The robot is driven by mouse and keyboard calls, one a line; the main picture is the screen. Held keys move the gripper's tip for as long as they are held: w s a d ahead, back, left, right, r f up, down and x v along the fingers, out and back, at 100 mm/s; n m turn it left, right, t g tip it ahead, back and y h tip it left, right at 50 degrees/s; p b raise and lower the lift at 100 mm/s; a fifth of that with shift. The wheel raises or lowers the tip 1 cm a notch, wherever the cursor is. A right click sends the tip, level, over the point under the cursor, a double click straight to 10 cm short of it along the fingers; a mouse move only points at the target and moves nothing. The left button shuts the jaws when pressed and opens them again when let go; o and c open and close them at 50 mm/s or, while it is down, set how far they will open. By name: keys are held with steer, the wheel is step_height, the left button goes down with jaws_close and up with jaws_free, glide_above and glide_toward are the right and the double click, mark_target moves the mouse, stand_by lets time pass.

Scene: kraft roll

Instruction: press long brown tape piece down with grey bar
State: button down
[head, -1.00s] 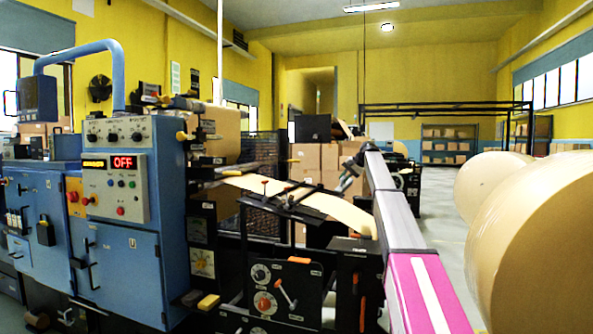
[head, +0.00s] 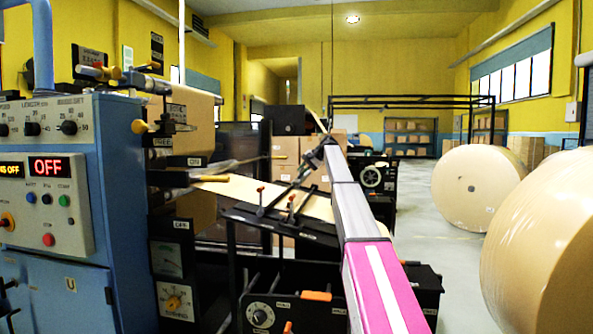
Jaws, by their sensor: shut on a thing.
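My pink and grey arm reaches from the lower right toward the machine's paper path. My gripper (head: 316,157) is small and dark at the arm's far end, above the paper web. It is shut on a small greyish piece, taken as the grey bar, whose outline is hard to make out. A tan kraft paper web (head: 312,207) runs across the machine under dark rods with orange-red knobs. I cannot pick out the long brown tape piece against the tan paper. My arm hides part of the web's right end.
A blue control cabinet (head: 67,200) stands at left, its display reading OFF. A large kraft roll (head: 545,245) is close at right, with another roll (head: 478,187) behind it. Stacked cartons (head: 284,152) stand beyond the machine. Grey floor is open between the arm and the rolls.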

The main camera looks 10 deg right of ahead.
steer(key=shift+w+a+f, duration=0.1)
steer(key=shift+a+f, duration=0.2)
steer(key=shift+f, duration=1.15)
steer(key=shift+w+a+f, duration=0.1)
steer(key=shift+a+f, duration=0.15)
steer(key=shift+f, duration=1.2)
steer(key=shift+w+a+f, duration=0.1)
steer(key=shift+a+f, duration=0.2)
steer(key=shift+f, duration=1.15)
steer(key=shift+f, duration=0.25)
steer(key=shift+s+a+f, duration=0.1)
steer(key=shift+a+f, duration=0.05)
steer(key=shift+f, duration=0.3)
steer(key=shift+r, duration=0.1)
steer(key=shift+s+d+r, duration=0.1)
steer(key=shift+d+r, duration=0.15)
steer(key=shift+r, duration=1)
steer(key=shift+w+d+r, duration=0.1)
steer(key=shift+d+r, duration=0.2)
steer(key=shift+r, duration=0.95)
steer(key=shift+s+d+r, duration=0.1)
steer(key=shift+d+r, duration=0.15)
steer(key=shift+r, duration=1)
steer(key=shift+s+d+r, duration=0.1)
steer(key=shift+d+r, duration=0.05)
steer(key=shift+r, duration=0.6)
